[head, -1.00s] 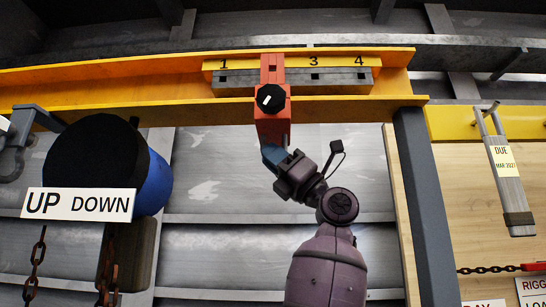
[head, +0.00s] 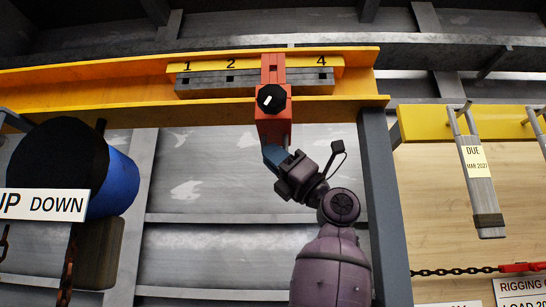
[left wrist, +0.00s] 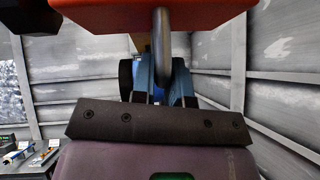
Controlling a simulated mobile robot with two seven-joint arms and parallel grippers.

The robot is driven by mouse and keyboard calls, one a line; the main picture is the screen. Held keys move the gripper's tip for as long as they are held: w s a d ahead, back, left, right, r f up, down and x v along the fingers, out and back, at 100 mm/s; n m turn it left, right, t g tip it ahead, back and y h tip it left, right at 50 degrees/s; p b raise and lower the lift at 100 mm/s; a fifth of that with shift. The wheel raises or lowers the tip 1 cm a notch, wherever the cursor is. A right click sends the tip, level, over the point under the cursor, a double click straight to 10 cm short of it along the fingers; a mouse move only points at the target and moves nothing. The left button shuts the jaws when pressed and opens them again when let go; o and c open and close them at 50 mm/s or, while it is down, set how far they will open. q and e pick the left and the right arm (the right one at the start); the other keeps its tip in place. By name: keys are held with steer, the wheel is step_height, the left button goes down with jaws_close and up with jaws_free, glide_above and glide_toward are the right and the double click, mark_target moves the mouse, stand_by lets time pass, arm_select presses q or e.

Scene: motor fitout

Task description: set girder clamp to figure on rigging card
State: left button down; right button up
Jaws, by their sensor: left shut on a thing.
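The red girder clamp (head: 273,128), with a black knob bearing a white mark, sits on the yellow girder (head: 330,104). A notched grey bar (head: 208,80) with a numbered yellow strip runs behind it. The numbers 1, 2 and 4 show; the clamp covers the spot between 2 and 4. My left gripper (head: 277,155) is below the clamp, shut on its lower part. In the left wrist view its blue fingers (left wrist: 162,85) close around a metal bar (left wrist: 162,45) under the red body. The rigging card (head: 520,292) is cut off at the lower right; no clamp figure is readable. My right gripper is not in view.
A blue and black hoist (head: 120,185) with an UP DOWN sign (head: 45,204) hangs at left. A grey post (head: 383,200) stands right of my arm. A grey sling with a DUE tag (head: 475,160) and a red-ended chain (head: 455,271) hang at right.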

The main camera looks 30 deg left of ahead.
arm_select(q)
steer(key=shift+w+d, duration=0.2)
steer(key=shift+d, duration=0.2)
steer(key=shift+s+a, duration=0.1)
steer(key=shift+a, duration=0.1)
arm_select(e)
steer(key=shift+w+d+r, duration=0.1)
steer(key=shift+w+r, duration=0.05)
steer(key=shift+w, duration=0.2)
arm_select(q)
steer(key=c, duration=1.1)
jaws_free()
steer(key=shift+c, duration=0.2)
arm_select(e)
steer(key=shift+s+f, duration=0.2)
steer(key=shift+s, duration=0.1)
arm_select(q)
steer(key=shift+a, duration=0.15)
